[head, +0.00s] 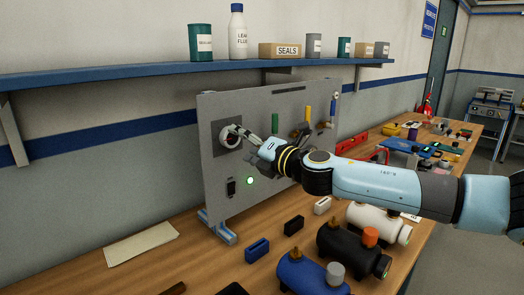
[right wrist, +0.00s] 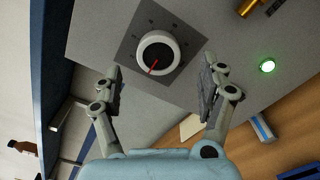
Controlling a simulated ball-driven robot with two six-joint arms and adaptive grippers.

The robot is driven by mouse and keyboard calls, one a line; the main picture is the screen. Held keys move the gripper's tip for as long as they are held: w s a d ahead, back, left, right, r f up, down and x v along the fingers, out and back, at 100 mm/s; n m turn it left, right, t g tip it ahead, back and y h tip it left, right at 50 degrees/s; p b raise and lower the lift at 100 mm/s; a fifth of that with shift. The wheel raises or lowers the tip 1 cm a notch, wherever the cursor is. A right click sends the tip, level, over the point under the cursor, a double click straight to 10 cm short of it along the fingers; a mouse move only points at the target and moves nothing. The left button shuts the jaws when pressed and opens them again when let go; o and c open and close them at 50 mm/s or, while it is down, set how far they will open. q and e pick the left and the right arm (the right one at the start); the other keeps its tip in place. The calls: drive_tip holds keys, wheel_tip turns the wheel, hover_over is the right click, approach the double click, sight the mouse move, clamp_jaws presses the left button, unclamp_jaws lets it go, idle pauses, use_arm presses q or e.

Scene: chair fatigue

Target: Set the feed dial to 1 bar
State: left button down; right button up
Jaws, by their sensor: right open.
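The feed dial (head: 229,138) is a round white knob on a dark square plate on the upright grey panel (head: 222,205). My right gripper (head: 238,133) is at the dial in the head view. In the right wrist view its two fingers (right wrist: 161,72) are spread apart, one on either side below the dial, with nothing between them.
A green lamp (head: 250,181) and a black switch (head: 230,188) sit below the dial. Coloured handles (head: 275,124) are to its right. A blue shelf (head: 130,75) with containers runs above. Tanks (head: 310,274) and small blocks lie on the bench in front.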

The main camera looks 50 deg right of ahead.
drive_tip(key=s, duration=0.8)
drive_tip(key=shift+a, duration=0.45)
